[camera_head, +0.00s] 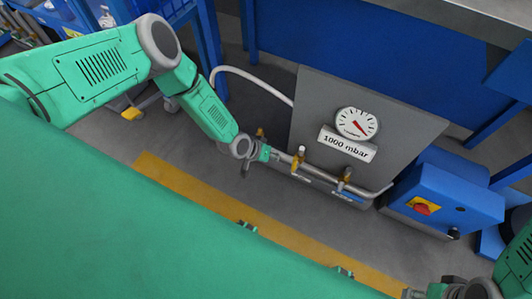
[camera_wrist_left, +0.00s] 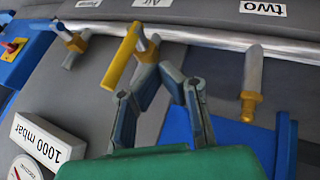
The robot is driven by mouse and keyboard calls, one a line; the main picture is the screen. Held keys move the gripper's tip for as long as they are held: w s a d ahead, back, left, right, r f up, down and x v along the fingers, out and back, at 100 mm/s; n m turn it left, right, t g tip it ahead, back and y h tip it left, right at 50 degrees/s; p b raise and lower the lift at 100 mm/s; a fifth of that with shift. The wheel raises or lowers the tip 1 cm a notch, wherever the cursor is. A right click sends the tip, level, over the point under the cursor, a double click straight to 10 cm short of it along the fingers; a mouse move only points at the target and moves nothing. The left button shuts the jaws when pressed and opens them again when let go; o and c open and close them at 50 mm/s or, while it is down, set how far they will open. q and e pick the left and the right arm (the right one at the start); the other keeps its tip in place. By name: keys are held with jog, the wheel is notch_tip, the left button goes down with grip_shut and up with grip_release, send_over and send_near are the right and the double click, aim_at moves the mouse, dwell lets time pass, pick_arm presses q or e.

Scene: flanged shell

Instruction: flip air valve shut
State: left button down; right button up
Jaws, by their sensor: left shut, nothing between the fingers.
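In the wrist view a yellow-handled valve (camera_wrist_left: 125,55) on a grey pipe (camera_wrist_left: 200,38) stands just left of my left gripper (camera_wrist_left: 168,72). The handle sticks out from the pipe at a slant. My left gripper is shut and empty, its fingertips close to the valve; I cannot tell if they touch it. In the head view my left gripper (camera_head: 262,153) is at the pipe's left end. My right gripper (camera_head: 445,290) is partly cut off at the bottom right.
A grey panel (camera_head: 310,110) carries a round gauge (camera_head: 356,124) and a "1000 mbar" sign (camera_head: 347,144). A blue box (camera_head: 455,195) with a red and yellow switch (camera_head: 423,208) stands at right. A white hose (camera_head: 255,77) curves behind my left arm.

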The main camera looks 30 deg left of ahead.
aim_at(296, 162)
pick_arm(q)
jog(key=d, duration=0.3)
jog(key=w+d, duration=0.1)
jog(key=shift+d+f, duration=0.15)
jog(key=shift+f, duration=0.1)
pick_arm(e)
jog(key=shift+f, duration=0.55)
jog(key=shift+r, duration=0.1)
